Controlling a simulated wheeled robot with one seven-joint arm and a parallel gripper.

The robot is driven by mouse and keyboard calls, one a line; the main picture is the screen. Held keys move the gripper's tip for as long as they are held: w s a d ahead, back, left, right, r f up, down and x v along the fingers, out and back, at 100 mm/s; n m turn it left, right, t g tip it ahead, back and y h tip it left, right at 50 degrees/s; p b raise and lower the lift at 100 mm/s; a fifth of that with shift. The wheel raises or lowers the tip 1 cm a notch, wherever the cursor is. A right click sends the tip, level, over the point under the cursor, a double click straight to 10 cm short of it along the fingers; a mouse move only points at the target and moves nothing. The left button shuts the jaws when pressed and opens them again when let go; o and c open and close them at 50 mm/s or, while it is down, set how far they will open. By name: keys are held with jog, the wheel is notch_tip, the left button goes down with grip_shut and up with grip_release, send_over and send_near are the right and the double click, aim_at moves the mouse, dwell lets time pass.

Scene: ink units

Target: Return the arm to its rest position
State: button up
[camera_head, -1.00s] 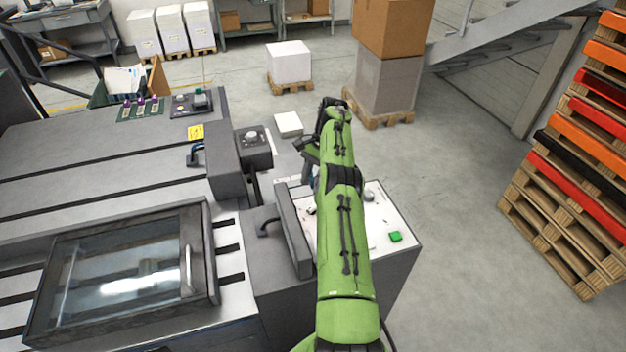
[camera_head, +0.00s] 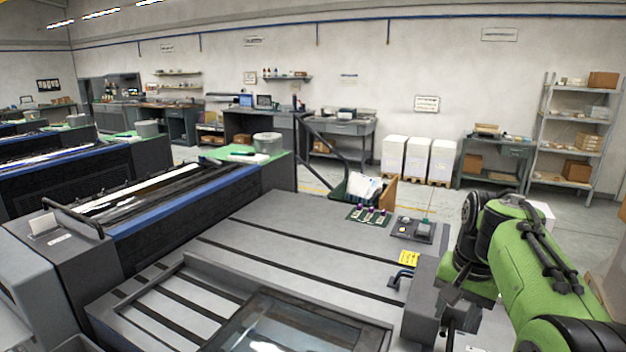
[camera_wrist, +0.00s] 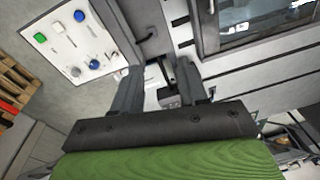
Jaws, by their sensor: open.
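My green arm (camera_head: 535,262) is at the right edge of the head view, bent, with its black wrist joint beside the grey machine (camera_head: 290,225). My gripper (camera_head: 455,322) hangs low at the lower right, partly cut off by the frame's bottom. In the wrist view my gripper (camera_wrist: 158,82) has its two dark fingers apart with nothing held between them. The machine's top and a white control panel (camera_wrist: 82,42) with coloured buttons lie beyond the fingers, apart from them as far as I can tell.
A glass-lidded hatch (camera_head: 290,325) and a yellow label (camera_head: 409,258) are on the machine. A green bin with papers (camera_head: 362,187) stands behind it. Pallets (camera_wrist: 14,85) show at left in the wrist view.

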jog(key=s+a+r+n+t, duration=0.2)
jog(key=s+a+n, duration=0.2)
jog(key=s+a, duration=0.7)
jog(key=s+a+f+n+t, duration=0.1)
jog(key=s+f, duration=0.4)
jog(key=s, duration=0.6)
jog(key=n+t, duration=0.1)
jog(key=n, duration=0.1)
jog(key=shift+s+f+n, duration=0.3)
jog(key=shift+s, duration=0.1)
jog(key=shift+c, duration=0.4)
